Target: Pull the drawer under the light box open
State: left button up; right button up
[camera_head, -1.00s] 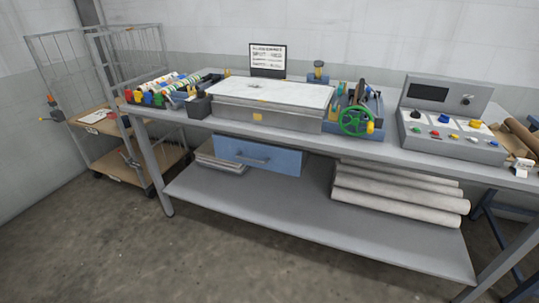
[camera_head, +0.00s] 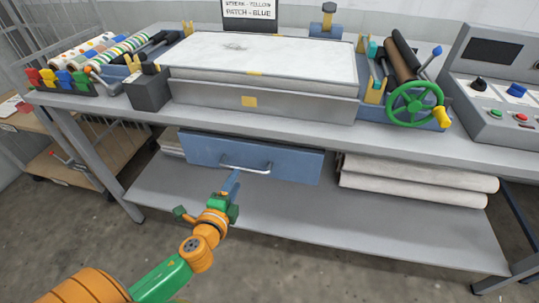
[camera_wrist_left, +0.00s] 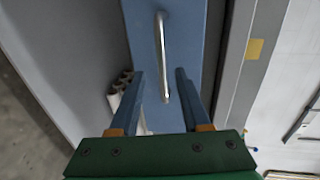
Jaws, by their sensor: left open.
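The blue drawer (camera_head: 290,163) hangs under the worktop, below the light box (camera_head: 265,62), and looks shut. Its silver bar handle (camera_head: 246,169) runs across the front. My left gripper (camera_head: 236,177) is in front of the handle, just below it in the head view. In the left wrist view the gripper (camera_wrist_left: 160,85) is open, with a blue finger on each side of the near end of the handle (camera_wrist_left: 161,50). No contact shows, and the depth between fingertips and bar is hard to judge. My right gripper is not in view.
White rolls (camera_head: 415,182) lie on the lower shelf (camera_head: 300,222) to the right of the drawer. A green handwheel (camera_head: 415,104) and a control console (camera_head: 495,85) stand on the bench. A wire cart (camera_head: 50,160) is at left. The space before the drawer is clear.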

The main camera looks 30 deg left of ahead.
aim_at(242, 168)
pick_arm(q)
jog(key=x, duration=0.6)
jog(key=shift+w+d, duration=0.1)
jog(key=shift+w, duration=0.1)
jog(key=shift+r, duration=0.1)
jog(key=shift+s, duration=0.1)
jog(key=shift+c, duration=0.3)
grip_shut()
dwell(0.7)
